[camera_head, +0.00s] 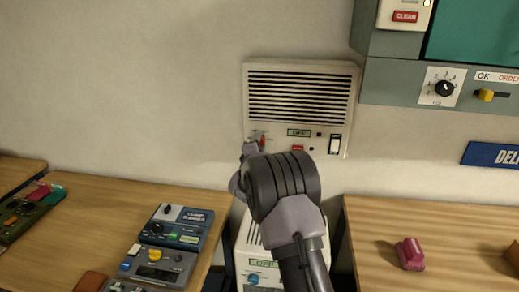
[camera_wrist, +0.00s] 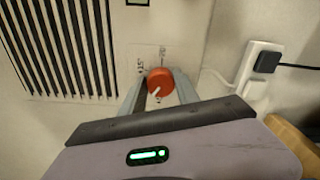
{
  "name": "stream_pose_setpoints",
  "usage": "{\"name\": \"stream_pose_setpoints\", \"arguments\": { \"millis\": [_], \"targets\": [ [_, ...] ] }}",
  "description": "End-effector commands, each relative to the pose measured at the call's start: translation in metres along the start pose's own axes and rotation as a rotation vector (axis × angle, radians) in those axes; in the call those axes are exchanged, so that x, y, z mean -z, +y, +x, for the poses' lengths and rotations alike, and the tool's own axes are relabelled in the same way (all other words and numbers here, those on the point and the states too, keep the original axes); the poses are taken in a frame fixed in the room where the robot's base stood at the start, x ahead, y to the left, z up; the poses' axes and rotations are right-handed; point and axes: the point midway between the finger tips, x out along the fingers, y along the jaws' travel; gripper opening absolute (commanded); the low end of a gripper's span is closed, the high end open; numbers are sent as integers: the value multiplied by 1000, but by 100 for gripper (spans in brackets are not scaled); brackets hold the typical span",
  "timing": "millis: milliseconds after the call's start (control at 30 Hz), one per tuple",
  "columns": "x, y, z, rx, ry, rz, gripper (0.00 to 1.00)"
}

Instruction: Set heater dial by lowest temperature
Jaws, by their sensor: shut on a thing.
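The wall heater (camera_head: 301,108) is a cream box with a dark slatted grille, seen in the head view above the gap between two tables. A small display (camera_head: 299,132) on its lower panel reads OFF. The red-orange dial (camera_wrist: 160,81) with a white pointer line sits between my gripper's two fingers (camera_wrist: 159,88) in the wrist view. The fingers are shut on the dial's sides. In the head view my arm partly hides the dial (camera_head: 262,141).
A second similar white unit (camera_head: 252,240) stands below, partly behind my arm. Left table (camera_head: 110,200) carries several devices; right table (camera_head: 450,220) has a pink object (camera_head: 410,254). A grey panel (camera_head: 400,80) hangs at right. A white socket with a black plug (camera_wrist: 267,62) is beside the heater.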

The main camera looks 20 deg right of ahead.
Motion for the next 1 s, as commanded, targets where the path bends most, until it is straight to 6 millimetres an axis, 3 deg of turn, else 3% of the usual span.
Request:
{"name": "stream_pose_setpoints", "arguments": {
  "millis": [1000],
  "targets": [
    [3, -6, 0, 0, 0, 964, 0]
  ]
}}
